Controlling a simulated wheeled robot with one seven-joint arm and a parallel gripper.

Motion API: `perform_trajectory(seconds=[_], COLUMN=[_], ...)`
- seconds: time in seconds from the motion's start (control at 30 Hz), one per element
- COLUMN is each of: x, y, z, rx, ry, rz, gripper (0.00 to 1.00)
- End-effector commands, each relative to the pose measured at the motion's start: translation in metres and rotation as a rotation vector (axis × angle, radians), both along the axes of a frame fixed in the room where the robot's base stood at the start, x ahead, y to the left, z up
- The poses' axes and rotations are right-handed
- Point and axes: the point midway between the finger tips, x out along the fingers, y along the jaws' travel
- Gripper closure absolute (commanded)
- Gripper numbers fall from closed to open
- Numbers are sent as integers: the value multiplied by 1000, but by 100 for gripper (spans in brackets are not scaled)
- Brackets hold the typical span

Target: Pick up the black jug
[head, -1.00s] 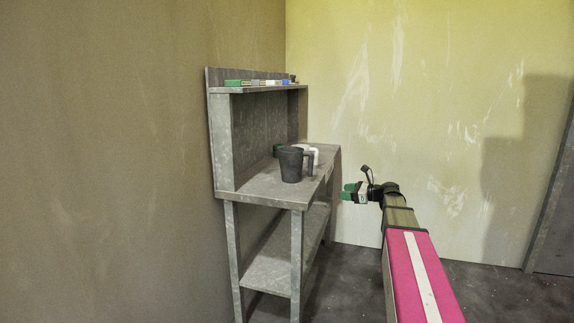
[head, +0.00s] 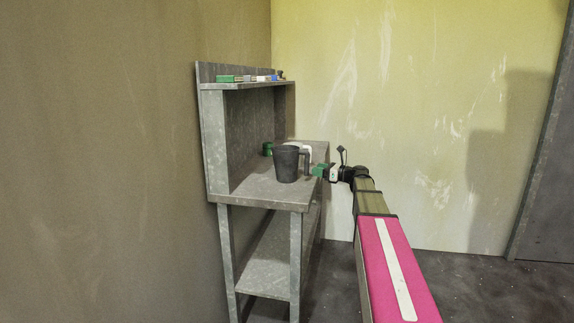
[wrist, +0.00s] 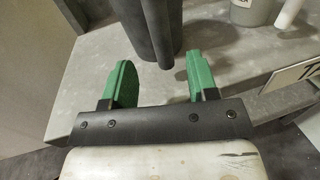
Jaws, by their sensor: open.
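The black jug (head: 286,165) stands upright on the grey bench top, with its handle on the right side, toward my gripper. In the wrist view the jug (wrist: 146,25) is just beyond my fingertips, its handle pointing down between them and its top cut off by the frame. My gripper (head: 320,171) is open and empty at the right edge of the bench, close to the handle. In the wrist view its green fingers (wrist: 160,78) are spread wide, and the jug is not clearly between them.
The bench top (head: 255,189) has free room in front of the jug. A white object (head: 300,147) and a green one (head: 267,148) stand behind the jug. Small items line the upper shelf (head: 245,86). A sign plate (wrist: 295,74) is on the bench edge.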

Motion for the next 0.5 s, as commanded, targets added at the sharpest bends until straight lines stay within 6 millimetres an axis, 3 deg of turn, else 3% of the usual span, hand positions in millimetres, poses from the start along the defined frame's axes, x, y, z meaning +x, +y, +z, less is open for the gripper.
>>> perform_trajectory(seconds=[0.27,0.5], x=[12,31], y=[17,44], z=[2,4], rx=[-1,-1], ry=[-1,0], rz=[0,1], gripper=[46,46])
